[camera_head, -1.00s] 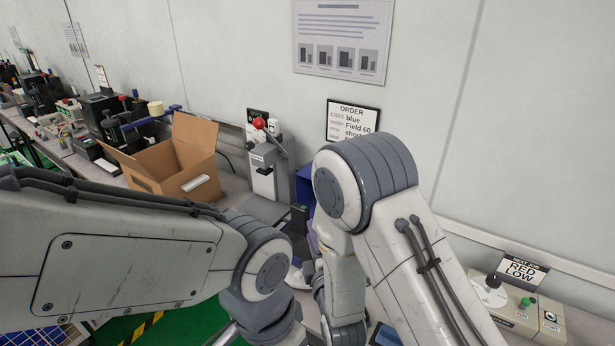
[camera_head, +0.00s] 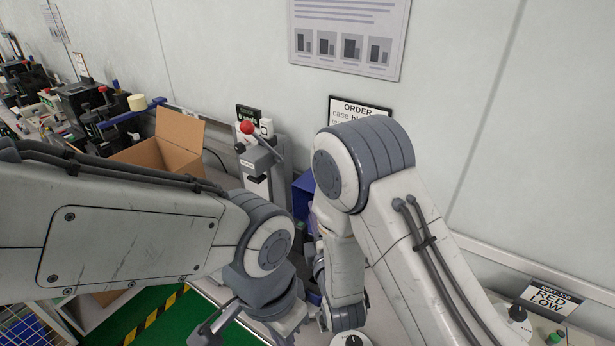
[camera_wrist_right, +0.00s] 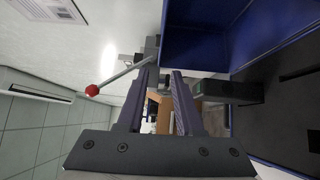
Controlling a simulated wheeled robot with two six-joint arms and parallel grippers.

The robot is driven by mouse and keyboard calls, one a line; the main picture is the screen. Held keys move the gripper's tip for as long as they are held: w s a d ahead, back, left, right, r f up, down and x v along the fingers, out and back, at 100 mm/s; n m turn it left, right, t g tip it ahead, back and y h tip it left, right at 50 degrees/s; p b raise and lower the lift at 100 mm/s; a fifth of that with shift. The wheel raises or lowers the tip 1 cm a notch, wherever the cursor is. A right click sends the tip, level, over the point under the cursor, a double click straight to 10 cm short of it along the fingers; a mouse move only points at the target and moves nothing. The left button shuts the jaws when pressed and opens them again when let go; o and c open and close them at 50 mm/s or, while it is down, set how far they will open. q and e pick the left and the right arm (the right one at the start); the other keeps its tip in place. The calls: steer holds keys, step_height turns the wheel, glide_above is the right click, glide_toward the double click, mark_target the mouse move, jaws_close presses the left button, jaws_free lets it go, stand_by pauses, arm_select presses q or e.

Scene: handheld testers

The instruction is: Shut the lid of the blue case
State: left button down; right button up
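The blue case (camera_head: 303,194) shows in the head view as a small blue patch, mostly hidden behind my right arm. In the right wrist view its blue panels (camera_wrist_right: 205,42) fill the top right, with a dark interior or surface to the right; its lid appears raised. My right gripper (camera_wrist_right: 163,80) is open and empty, with its fingers beside the blue panel. In the head view the right gripper is largely hidden by my arm. My left gripper (camera_head: 214,322) is low in the head view, apart from the case; its fingers are only partly visible.
A grey lever press (camera_head: 262,170) with a red knob stands left of the case, and its red knob (camera_wrist_right: 92,91) shows in the wrist view. An open cardboard box (camera_head: 160,150) stands further left. An order sign (camera_head: 358,108) is behind. A control box (camera_head: 515,325) is at right.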

mark_target(306, 186)
steer(key=p+x, duration=0.2)
steer(key=x, duration=0.8)
steer(key=shift+w+d+r+p, duration=0.1)
steer(key=shift+w+p, duration=0.2)
steer(key=shift+p, duration=0.1)
steer(key=shift+w, duration=0.3)
steer(key=shift+c, duration=0.3)
jaws_close()
stand_by(0.4)
